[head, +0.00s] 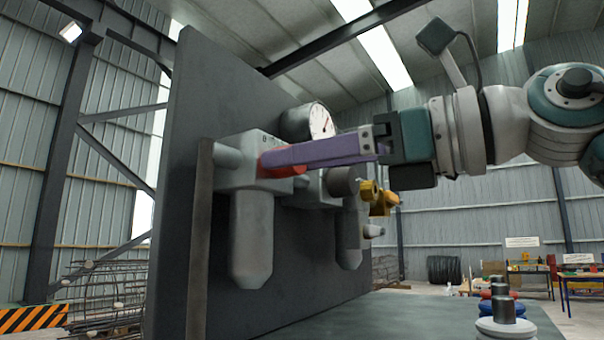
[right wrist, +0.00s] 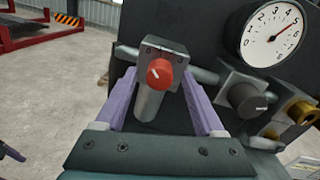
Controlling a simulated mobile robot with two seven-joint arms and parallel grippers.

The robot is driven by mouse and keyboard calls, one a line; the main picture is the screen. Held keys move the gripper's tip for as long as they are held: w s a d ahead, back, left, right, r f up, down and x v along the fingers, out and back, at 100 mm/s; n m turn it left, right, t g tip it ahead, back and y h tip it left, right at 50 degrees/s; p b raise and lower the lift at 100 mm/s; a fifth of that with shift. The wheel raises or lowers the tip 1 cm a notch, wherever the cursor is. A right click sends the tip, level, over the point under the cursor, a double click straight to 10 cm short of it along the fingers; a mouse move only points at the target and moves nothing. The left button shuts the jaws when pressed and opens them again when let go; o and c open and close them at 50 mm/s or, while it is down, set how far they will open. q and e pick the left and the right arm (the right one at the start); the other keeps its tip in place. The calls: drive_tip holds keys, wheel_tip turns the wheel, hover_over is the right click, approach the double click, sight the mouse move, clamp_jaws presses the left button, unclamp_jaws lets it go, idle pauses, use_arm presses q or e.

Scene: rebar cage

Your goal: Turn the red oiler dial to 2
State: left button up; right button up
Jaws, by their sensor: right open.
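The red oiler dial (right wrist: 159,74) sits on the front of a grey oiler block (right wrist: 158,48) in the right wrist view. A short white mark shows on the dial; the small marks on the block around it are too small to read. My right gripper (right wrist: 158,72) is open, with one purple finger on each side of the dial; I cannot tell whether either finger touches it. In the head view, the right gripper (head: 268,160) reaches in from the right and its fingers hide most of the red dial (head: 290,172). A small purple piece at the lower left of the right wrist view seems to be my left gripper (right wrist: 10,152).
A dark upright panel (head: 200,90) carries the oiler unit. A round gauge (head: 320,121), a dark knob (right wrist: 248,100) and a yellow brass valve (head: 378,197) stand right of the dial. Grey bowls (head: 251,240) hang below. A bench top (head: 400,318) lies under it, with stacked coloured items at right.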

drive_tip(key=shift+c, duration=0.4)
clamp_jaws()
drive_tip(key=shift+m, duration=0.3)
drive_tip(key=shift+m+t+p, duration=0.3)
drive_tip(key=shift+m+p, duration=0.4)
drive_tip(key=shift+m, duration=5)
